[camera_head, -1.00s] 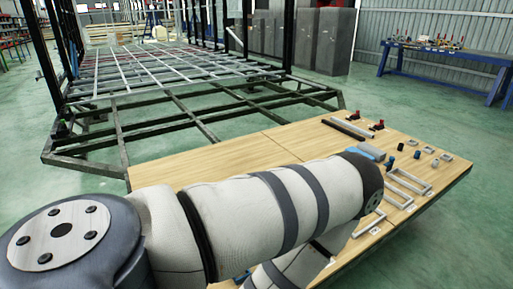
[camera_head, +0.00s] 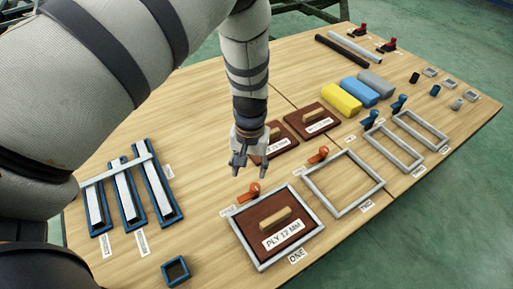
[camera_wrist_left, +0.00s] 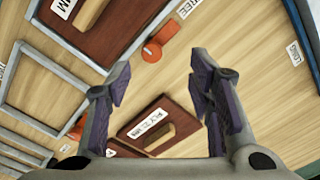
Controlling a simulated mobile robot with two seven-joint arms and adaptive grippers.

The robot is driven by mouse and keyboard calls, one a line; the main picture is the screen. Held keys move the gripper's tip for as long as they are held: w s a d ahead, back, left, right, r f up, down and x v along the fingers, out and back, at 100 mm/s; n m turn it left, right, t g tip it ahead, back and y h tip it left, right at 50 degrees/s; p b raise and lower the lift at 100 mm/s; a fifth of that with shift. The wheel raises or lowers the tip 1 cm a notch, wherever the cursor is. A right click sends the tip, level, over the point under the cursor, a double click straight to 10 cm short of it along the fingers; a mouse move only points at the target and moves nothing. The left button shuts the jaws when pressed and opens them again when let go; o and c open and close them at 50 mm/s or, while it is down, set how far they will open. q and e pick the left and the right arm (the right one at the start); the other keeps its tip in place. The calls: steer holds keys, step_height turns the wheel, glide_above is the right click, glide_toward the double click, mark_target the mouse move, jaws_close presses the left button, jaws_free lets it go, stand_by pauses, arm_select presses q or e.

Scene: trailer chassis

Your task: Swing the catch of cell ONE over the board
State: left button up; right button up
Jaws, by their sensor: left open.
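The cell marked ONE (camera_head: 262,265) is a light grey frame on the wooden table. A dark brown board (camera_head: 258,217) labelled PLY 12 MM, with a pale wooden grip, lies inside it. The orange catch (camera_head: 250,193) sits at the frame's far edge, clear of the board. In the left wrist view the catch (camera_wrist_left: 154,49) shows beside the frame corner, and the board (camera_wrist_left: 75,35) is partly cut off. My left gripper (camera_head: 249,170) points down above and just beyond the catch, apart from it. Its fingers (camera_wrist_left: 160,85) are spread and empty. My right gripper is not in view.
Cell TWO (camera_head: 345,182) is an empty frame with an orange catch (camera_head: 318,155), right of cell ONE. Two brown boards (camera_head: 308,122) lie behind my gripper. Blue-edged slots (camera_head: 128,195) stand at left, and yellow, blue and grey blocks (camera_head: 342,100) farther back.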

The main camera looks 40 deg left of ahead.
mark_target(255, 186)
arm_select(q)
steer(key=f, duration=0.3)
steer(key=w+f+b, duration=0.1)
steer(key=f, duration=0.3)
steer(key=w+f+b, duration=0.1)
steer(key=f, duration=0.3)
steer(key=shift+d, duration=0.15)
steer(key=shift+r, duration=0.1)
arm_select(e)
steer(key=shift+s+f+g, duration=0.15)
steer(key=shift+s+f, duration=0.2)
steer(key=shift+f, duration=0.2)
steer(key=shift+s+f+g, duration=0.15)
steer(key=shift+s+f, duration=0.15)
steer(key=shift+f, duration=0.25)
arm_select(q)
steer(key=shift+c, duration=0.6)
jaws_close()
